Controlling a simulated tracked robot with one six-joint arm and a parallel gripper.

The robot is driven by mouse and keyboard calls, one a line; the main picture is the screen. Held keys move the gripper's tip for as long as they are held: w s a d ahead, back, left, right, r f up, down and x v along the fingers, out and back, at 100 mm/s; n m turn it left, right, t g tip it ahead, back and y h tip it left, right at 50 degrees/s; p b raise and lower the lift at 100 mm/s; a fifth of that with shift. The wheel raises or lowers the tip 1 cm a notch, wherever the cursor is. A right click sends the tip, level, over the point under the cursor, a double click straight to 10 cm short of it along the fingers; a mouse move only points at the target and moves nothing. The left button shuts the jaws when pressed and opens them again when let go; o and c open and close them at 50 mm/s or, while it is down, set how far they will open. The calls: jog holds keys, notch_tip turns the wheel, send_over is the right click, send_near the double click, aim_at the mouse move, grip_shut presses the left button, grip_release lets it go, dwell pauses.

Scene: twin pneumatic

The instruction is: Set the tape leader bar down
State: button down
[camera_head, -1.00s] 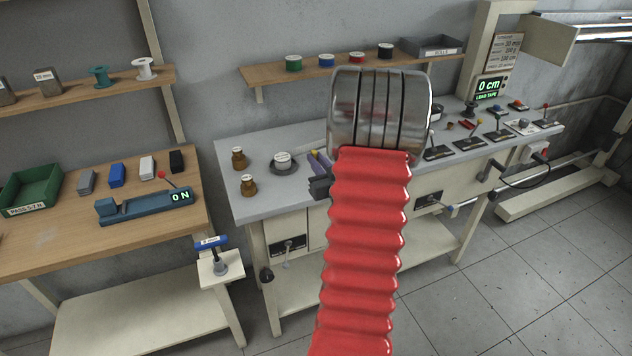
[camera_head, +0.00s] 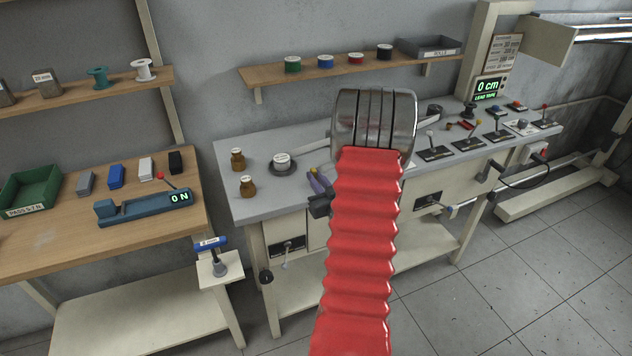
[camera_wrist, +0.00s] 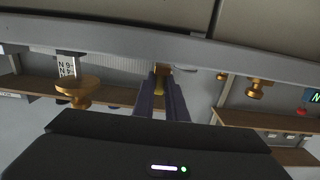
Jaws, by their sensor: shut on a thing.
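In the wrist view my gripper (camera_wrist: 162,80) points at the grey bench edge, with its two purple-grey fingers close together. A small yellow-orange piece (camera_wrist: 159,84) shows between the fingers; it appears to be the tape leader bar, mostly hidden by them. In the head view my gripper (camera_head: 317,184) is over the front edge of the grey bench (camera_head: 262,206), partly behind my red arm. Whether the held piece touches the bench is unclear. A display (camera_head: 487,90) reads 0 cm, LEAD TAPE.
Two brass-brown knobs (camera_head: 238,160) and a white spool on a round base (camera_head: 283,163) stand left of my gripper. Several levers (camera_head: 470,139) stand on the bench at right. A crank (camera_head: 287,250) sticks out from the bench front. A wooden table (camera_head: 60,235) is at left.

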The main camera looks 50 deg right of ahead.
jog(key=shift+f, duration=0.45)
jog(key=shift+f, duration=0.1)
jog(key=c, duration=1.8)
grip_release()
jog(key=shift+o, duration=0.2)
jog(key=v, duration=1.2)
jog(key=shift+w, duration=0.1)
